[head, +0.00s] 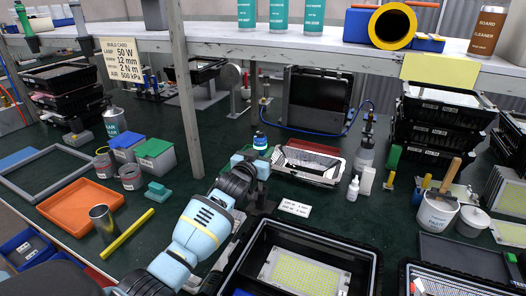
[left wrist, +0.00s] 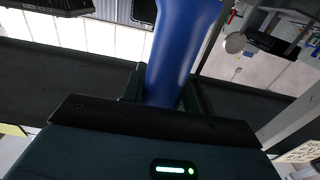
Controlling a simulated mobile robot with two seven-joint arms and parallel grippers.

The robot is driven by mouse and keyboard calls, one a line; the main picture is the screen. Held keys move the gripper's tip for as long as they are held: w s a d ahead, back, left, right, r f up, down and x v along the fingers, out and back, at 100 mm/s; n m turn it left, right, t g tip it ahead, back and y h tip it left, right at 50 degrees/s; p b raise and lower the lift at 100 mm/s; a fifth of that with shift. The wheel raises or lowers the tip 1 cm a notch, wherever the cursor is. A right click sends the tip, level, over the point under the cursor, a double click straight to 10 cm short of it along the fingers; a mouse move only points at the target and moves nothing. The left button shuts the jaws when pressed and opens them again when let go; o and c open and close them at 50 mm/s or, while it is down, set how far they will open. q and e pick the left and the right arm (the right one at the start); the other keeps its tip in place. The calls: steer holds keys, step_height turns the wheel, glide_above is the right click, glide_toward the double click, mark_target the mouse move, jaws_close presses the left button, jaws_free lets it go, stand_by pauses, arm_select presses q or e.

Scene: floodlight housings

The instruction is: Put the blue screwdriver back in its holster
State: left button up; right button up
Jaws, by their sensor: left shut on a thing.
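I cannot pick out the holster for certain. Upright handles, green (head: 393,160) and blue (head: 419,188), stand to the right on the bench. My right gripper is not in view.
A white dropper bottle (head: 353,189) and grey bottle (head: 366,152) stand to the right. A black crate (head: 262,238) with an LED panel is in front. A shelf post (head: 186,95) rises behind at left.

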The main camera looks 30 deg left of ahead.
arm_select(q)
steer(key=shift+f+b, duration=1.25)
steer(key=shift+f, duration=1.5)
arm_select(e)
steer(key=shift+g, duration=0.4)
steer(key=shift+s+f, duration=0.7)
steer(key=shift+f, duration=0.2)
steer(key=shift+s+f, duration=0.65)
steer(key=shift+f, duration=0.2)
arm_select(q)
steer(key=o, duration=1.1)
steer(key=shift+c, duration=0.2)
steer(key=shift+o, duration=0.4)
steer(key=shift+f, duration=0.1)
steer(key=shift+s, duration=0.2)
steer(key=s, duration=0.7)
steer(key=shift+s+d+p, duration=0.2)
steer(key=shift+d+p, duration=0.05)
steer(key=shift+p, duration=0.2)
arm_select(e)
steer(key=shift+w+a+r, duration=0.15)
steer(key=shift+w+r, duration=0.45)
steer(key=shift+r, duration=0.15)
